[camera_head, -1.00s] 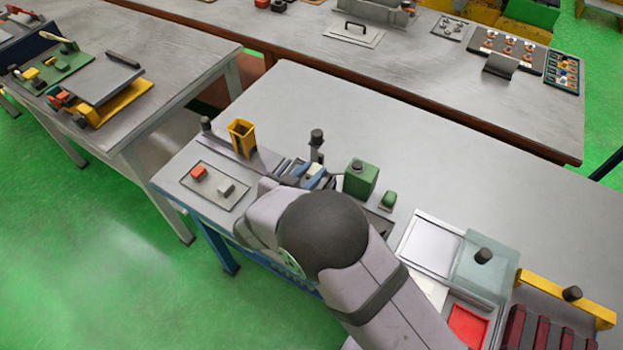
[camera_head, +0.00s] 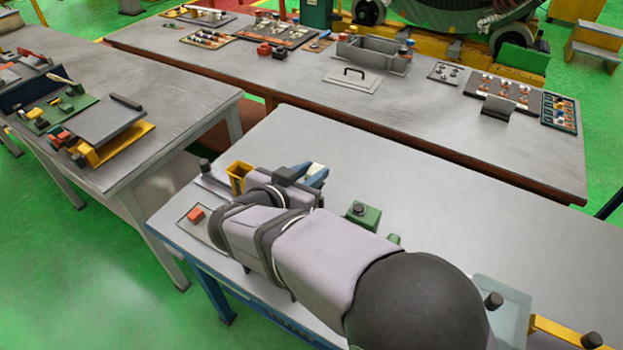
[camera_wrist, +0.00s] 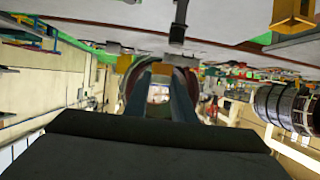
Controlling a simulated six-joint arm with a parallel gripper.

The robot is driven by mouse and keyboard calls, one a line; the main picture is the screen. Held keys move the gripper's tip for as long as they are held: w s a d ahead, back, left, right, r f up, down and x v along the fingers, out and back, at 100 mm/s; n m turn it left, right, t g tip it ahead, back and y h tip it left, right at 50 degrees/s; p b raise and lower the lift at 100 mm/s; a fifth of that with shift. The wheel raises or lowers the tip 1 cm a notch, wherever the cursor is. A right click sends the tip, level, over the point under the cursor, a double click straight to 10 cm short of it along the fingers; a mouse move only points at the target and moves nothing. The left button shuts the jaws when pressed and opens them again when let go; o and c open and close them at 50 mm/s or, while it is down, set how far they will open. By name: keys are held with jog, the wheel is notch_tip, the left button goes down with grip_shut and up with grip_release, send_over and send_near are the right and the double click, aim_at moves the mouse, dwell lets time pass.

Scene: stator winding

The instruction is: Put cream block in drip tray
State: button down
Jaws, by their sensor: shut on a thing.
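My gripper (camera_head: 308,175) has blue fingers and is raised above the middle of the near bench, pointing toward the back. It is shut on the cream block (camera_head: 315,169), a small pale piece showing at the fingertips. In the wrist view my gripper (camera_wrist: 159,90) shows as two dark blue fingers with a pale patch between them; the block is not clear there. I cannot tell for sure which thing is the drip tray. An open grey box-like tray (camera_head: 374,54) stands on the back bench, away from my gripper.
A yellow bin (camera_head: 239,177) and a red block (camera_head: 196,214) are left of my arm. The near bench's back right is free. My arm hides much of its front.

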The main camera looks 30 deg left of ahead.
jog(key=shift+w+d+f+b, duration=0.1)
jog(key=shift+w+f+b, duration=0.05)
jog(key=shift+f+b, duration=0.25)
jog(key=s+d+f+b, duration=0.2)
jog(key=d+f+b, duration=0.2)
jog(key=d+f, duration=0.9)
notch_tip(320, 180, down, 3)
jog(key=shift+s+d+f, duration=0.15)
jog(key=shift+d, duration=0.15)
jog(key=shift+f, duration=0.2)
jog(key=shift+f+b, duration=1.8)
jog(key=shift+b, duration=0.45)
jog(key=shift+f+b, duration=0.75)
jog(key=shift+f, duration=0.6)
